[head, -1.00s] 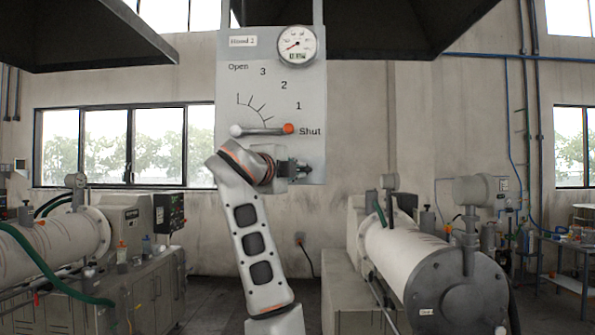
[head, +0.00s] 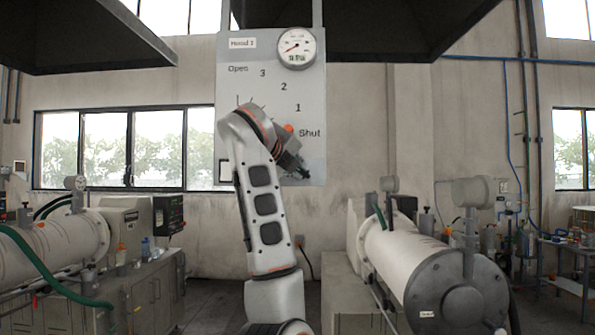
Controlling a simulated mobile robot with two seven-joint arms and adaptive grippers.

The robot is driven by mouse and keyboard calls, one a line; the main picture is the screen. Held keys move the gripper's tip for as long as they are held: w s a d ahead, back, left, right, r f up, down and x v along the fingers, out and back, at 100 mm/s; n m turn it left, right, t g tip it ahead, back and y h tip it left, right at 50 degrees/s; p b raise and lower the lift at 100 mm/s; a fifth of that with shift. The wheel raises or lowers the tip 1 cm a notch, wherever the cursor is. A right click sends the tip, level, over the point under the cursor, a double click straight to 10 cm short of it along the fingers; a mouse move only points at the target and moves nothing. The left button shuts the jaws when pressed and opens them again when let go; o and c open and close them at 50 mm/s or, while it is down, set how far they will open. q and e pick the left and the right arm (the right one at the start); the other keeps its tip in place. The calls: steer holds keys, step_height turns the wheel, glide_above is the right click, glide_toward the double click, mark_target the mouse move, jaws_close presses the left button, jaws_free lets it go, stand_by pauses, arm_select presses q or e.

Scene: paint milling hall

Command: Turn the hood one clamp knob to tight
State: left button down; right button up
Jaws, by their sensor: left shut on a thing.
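A grey hood panel (head: 312,90) hangs upright in the middle, with a label reading "Hood" and a number that is hard to read. Its damper lever is mostly hidden behind my arm; only its orange tip (head: 288,128) shows, beside the word Shut. My left gripper (head: 302,170) is at the lower right of the panel, below the orange tip, tilted down to the right. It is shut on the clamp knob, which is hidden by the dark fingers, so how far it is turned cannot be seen. My right gripper is out of view.
A round gauge (head: 296,47) sits at the panel's top right. Dark hoods hang above at left and right. White cylindrical mills stand at left (head: 60,240) and right (head: 415,255), with a floor gap between them. A green hose (head: 45,268) runs at left.

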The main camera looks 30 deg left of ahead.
arm_select(q)
steer(key=m+g, duration=0.1)
steer(key=m, duration=0.1)
steer(key=m+g+y, duration=0.1)
steer(key=m, duration=0.1)
steer(key=shift+w+d+r+y, duration=0.1)
steer(key=shift+d+r+y, duration=0.1)
steer(key=shift+y, duration=0.1)
steer(key=m+y, duration=0.1)
steer(key=m+g+y, duration=0.1)
steer(key=m, duration=0.1)
steer(key=shift+w+d+g, duration=0.1)
steer(key=shift+g, duration=0.2)
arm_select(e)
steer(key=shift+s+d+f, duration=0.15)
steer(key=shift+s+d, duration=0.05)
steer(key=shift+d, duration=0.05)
arm_select(q)
steer(key=shift+m, duration=0.3)
steer(key=c, duration=2.1)
jaws_free()
steer(key=shift+c, duration=0.2)
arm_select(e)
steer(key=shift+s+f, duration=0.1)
arm_select(q)
steer(key=v, duration=1.2)
